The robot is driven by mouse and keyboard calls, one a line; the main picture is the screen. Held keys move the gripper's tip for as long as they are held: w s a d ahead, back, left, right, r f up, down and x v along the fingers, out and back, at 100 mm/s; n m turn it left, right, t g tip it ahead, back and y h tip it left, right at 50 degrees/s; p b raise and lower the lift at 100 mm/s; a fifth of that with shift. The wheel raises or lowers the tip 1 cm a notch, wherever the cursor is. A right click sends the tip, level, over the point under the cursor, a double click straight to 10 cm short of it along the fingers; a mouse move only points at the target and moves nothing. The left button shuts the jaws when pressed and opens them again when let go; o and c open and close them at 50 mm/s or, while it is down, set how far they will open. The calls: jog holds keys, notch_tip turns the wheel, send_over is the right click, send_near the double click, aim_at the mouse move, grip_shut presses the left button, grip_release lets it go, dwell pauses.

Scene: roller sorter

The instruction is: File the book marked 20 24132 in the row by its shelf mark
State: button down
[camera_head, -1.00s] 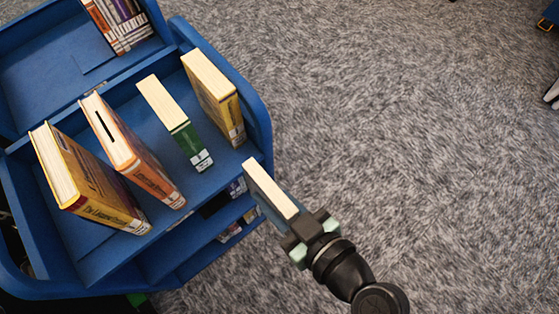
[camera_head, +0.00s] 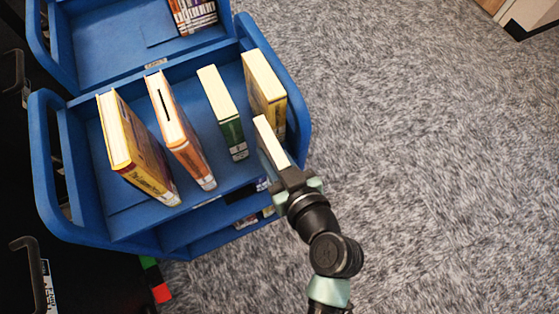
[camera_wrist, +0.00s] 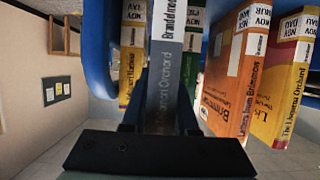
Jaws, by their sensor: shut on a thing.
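My gripper (camera_head: 292,181) is shut on a thin book (camera_head: 270,143) with a grey-blue spine, which also shows in the wrist view (camera_wrist: 166,75). I cannot read the mark 20 24132 on it. It is upright, at the front right of the blue cart's shelf. The row holds a thick yellow-and-maroon book (camera_head: 135,150), an orange book (camera_head: 180,130), a green book (camera_head: 224,110) and a yellow book (camera_head: 264,85). In the head view the held book is in front of the yellow book, right of the green one. In the wrist view it partly hides the green book (camera_wrist: 193,45).
The blue cart (camera_head: 302,115) has a raised right side wall close to the held book. Gaps separate the row's books. More books (camera_head: 192,14) lie on the upper tier. Carpet (camera_head: 430,160) is open to the right. Dark cabinets with handles (camera_head: 36,275) are at left.

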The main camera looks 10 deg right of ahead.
jog(key=shift+w+a+p, duration=0.25)
jog(key=shift+w+a, duration=0.1)
jog(key=shift+w, duration=0.75)
jog(key=shift+w+a+p, duration=0.2)
jog(key=shift+w+a, duration=0.1)
jog(key=shift+w, duration=0.75)
jog(key=shift+w+a+p, duration=0.25)
jog(key=shift+w+a, duration=0.1)
jog(key=shift+w, duration=0.75)
jog(key=shift+f+b, duration=0.55)
jog(key=shift+b, duration=0.15)
jog(key=c, duration=0.6)
grip_release()
jog(key=shift+s, duration=0.1)
jog(key=b+v, duration=0.1)
jog(key=v, duration=1.2)
